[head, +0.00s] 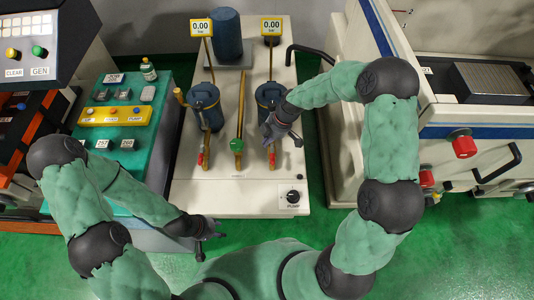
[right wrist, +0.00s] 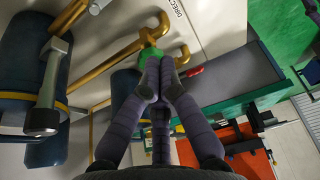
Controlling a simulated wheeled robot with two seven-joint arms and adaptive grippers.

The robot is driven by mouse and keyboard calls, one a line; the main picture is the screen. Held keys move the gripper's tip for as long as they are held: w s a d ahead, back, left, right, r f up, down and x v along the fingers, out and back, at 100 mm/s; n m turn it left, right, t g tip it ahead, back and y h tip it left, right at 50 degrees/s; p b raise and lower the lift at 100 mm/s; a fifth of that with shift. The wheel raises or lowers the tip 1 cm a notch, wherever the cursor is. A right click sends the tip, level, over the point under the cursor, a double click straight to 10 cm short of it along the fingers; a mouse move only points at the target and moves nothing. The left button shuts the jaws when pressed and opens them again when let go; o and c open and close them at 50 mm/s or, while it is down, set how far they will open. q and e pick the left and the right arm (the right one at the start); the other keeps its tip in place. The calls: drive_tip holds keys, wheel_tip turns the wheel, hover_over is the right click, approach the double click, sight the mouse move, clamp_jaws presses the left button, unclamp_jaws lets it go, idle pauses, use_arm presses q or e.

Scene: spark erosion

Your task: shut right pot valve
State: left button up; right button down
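The right pot (head: 268,97) is a dark blue cylinder on the white bench unit, with a gauge above it. Its valve has a red handle (head: 271,159) on the brass pipe below the pot. My right gripper (head: 268,132) is beside the pot's lower front, above the red handle and apart from it. In the right wrist view its fingers (right wrist: 160,78) come together at the tips, with nothing seen between them. The green valve handle (right wrist: 150,56) shows behind them. My left gripper (head: 212,232) hangs low in front of the bench, its fingers too small to read.
The left pot (head: 205,108) has its own red handle (head: 201,159). A green handle (head: 237,144) stands on the middle brass pipe. The pump knob (head: 293,196) is at the bench's front right. A teal console (head: 142,141) is at the left.

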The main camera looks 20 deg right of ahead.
sight(272, 156)
wheel_tip(272, 156, down, 11)
drive_tip(key=shift+f+b, duration=0.15)
drive_tip(key=shift+b, duration=0.3)
drive_tip(key=shift+d, duration=0.1)
idle(0.4)
drive_tip(key=shift+s+d+n+b, duration=0.1)
drive_tip(key=shift+d+n+b, duration=0.1)
drive_tip(key=shift+n+b, duration=0.25)
drive_tip(key=shift+s+d+n+g+b, duration=0.15)
drive_tip(key=shift+d+n+g+b, duration=0.2)
drive_tip(key=shift+n+b, duration=0.3)
